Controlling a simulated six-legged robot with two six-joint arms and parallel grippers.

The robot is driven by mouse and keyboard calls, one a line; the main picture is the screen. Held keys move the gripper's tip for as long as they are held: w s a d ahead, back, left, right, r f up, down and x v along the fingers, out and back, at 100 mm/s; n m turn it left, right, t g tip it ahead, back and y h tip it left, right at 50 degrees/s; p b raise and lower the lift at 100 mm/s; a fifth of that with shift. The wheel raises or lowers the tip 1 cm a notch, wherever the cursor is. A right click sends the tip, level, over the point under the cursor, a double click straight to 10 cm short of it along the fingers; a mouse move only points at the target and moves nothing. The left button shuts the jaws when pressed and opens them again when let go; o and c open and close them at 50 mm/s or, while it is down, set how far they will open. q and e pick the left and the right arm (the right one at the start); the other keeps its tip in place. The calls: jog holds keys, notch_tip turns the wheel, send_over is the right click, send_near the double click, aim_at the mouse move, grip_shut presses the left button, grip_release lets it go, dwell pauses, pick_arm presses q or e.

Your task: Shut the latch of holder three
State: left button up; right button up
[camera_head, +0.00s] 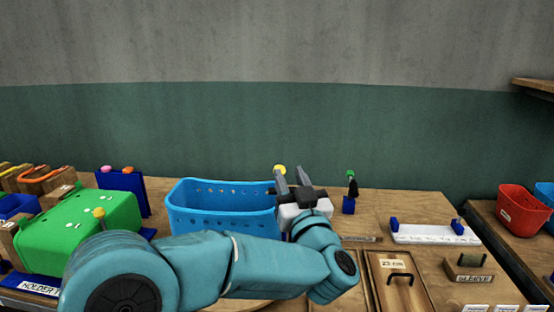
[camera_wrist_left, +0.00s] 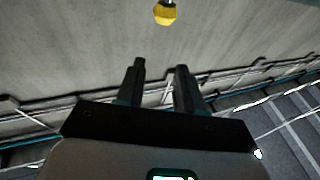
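My left gripper (camera_head: 291,171) is raised over the middle of the table, with its two fingers apart and nothing between them. A yellow knob (camera_head: 280,169) shows beside the fingertips; it also shows beyond the fingers in the left wrist view (camera_wrist_left: 165,12). What this knob is fixed to is hidden. A label reading "HOLDER T" (camera_head: 40,287), cut off by my arm, lies in front of a green casing (camera_head: 82,232) with another yellow knob (camera_head: 99,213). I cannot tell which holder is three or make out its latch. My right gripper is not in view.
A blue basket (camera_head: 222,222) stands behind my left arm. A small blue block (camera_head: 348,205) with a black, green-topped lever stands right of the gripper. A white rack (camera_head: 433,234), a wooden lid (camera_head: 393,277) and a sleeve block (camera_head: 468,266) lie at right. A red bin (camera_head: 522,210) stands far right.

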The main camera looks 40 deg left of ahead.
pick_arm(q)
jog(key=s+d+f+g+h+p, duration=0.1)
jog(key=s+d+f+g+h, duration=0.1)
jog(key=d+f, duration=0.25)
jog(key=f+p+x, duration=0.1)
jog(key=p+x, duration=0.1)
jog(key=x, duration=1.4)
jog(key=shift+s+a+f+p, duration=0.15)
jog(key=shift+a+f+p, duration=0.05)
jog(key=shift+f+p, duration=0.2)
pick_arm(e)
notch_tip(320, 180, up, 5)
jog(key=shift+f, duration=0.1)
pick_arm(q)
jog(key=shift+c, duration=0.4)
